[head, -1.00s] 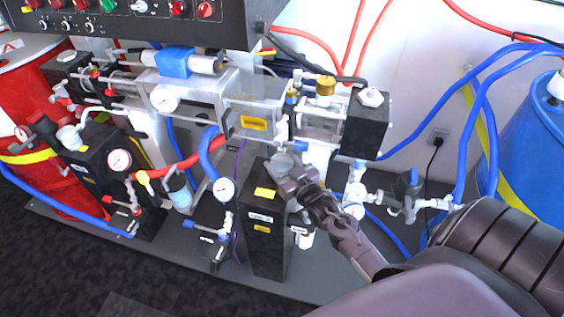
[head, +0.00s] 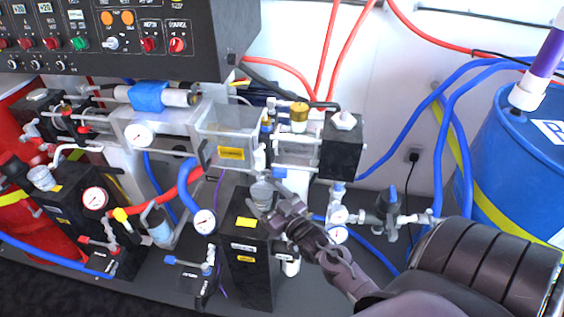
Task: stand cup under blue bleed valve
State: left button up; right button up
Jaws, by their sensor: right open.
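My right gripper (head: 276,208) is open at the top of the black box (head: 248,262) on the right. Its fingertips are close to a clear, cup-like piece (head: 262,192) on that box; I cannot tell whether they touch, or whether this is the loose cup. A blue-lever valve (head: 172,260) stands low, left of the black box. Another blue-topped fitting (head: 338,188) is right of the gripper, above a gauge. I cannot tell which is the bleed valve. A small white piece (head: 291,267) is partly hidden behind my right gripper and the box. My left gripper is out of view.
A blue drum (head: 515,160) stands at the right, with blue hoses (head: 440,150) beside it. The metal proportioner block (head: 228,138) and the control panel (head: 120,40) overhang the work area. A red drum (head: 40,230) is at the left. Bare grey base plate shows at front.

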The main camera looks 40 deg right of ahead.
jog(key=s, duration=0.9)
jog(key=shift+a, duration=0.1)
